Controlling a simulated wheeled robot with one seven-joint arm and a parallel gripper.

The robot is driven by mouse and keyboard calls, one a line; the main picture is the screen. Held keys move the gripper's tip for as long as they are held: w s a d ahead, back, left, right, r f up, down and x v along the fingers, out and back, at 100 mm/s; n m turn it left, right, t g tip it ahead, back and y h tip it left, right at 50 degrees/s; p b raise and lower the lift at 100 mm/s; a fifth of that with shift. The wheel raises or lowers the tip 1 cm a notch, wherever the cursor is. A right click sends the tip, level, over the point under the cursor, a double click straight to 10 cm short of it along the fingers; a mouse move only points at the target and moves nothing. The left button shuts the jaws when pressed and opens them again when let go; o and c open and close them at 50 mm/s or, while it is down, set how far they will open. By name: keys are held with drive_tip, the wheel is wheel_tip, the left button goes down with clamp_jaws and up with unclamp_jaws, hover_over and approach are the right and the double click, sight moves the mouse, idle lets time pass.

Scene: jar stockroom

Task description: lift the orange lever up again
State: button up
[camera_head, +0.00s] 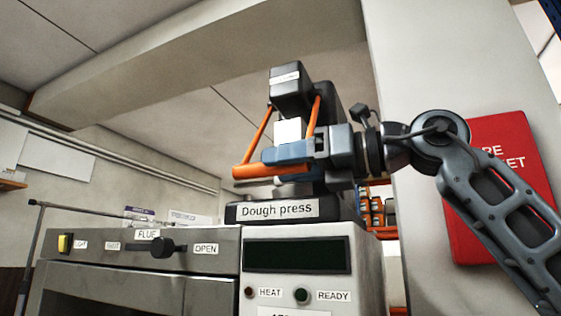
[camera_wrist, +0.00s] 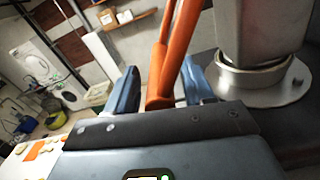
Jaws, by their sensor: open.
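The orange lever (camera_head: 247,171) is a two-armed bar on the dough press (camera_head: 284,87). Its arms slope down from the press head toward the front, and its crossbar sits low, just above the "Dough press" label. My gripper (camera_head: 265,157) is at the crossbar, coming in from the right. In the wrist view the orange lever (camera_wrist: 174,55) passes between the two blue fingers of my gripper (camera_wrist: 161,88). The fingers stand apart, with a gap visible at the right finger. Whether either finger touches the lever is unclear. Part of the crossbar is hidden behind my gripper.
A steel oven front (camera_head: 140,248) with a "FLUE" knob stands left of the press. A control panel (camera_head: 297,255) with HEAT and READY lamps is below it. A red sign (camera_head: 488,150) hangs on the right pillar behind my arm. The press's metal cylinder (camera_wrist: 257,45) is close to the right finger.

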drive_tip(key=shift+w+a, duration=0.2)
drive_tip(key=shift+a, duration=0.35)
clamp_jaws()
